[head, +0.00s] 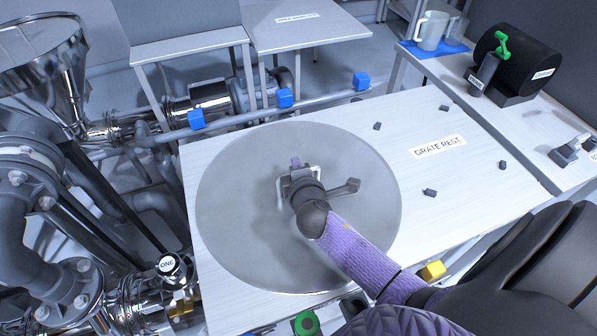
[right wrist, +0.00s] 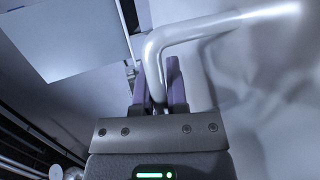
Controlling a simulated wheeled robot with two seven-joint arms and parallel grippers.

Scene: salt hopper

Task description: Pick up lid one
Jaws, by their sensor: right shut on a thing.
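The lid (head: 240,220) is a large, round, flat grey disc over the left part of the pale table in the head view. I see no number on it. My right gripper (head: 298,172) is over the middle of the disc, its purple-sleeved arm coming in from the lower right. In the right wrist view the purple fingers (right wrist: 159,88) are shut around a pale bent bar handle (right wrist: 215,28). Part of the handle is hidden by the gripper. I cannot tell whether the disc touches the table. My left gripper is out of view.
The table (head: 470,185) has a "GRATE REST" label and several small dark pegs right of the disc. Pipes and a metal funnel (head: 45,70) crowd the left, with a fitting marked "ONE" (head: 168,264). A side bench holds a jug (head: 431,31) and black drum (head: 520,60).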

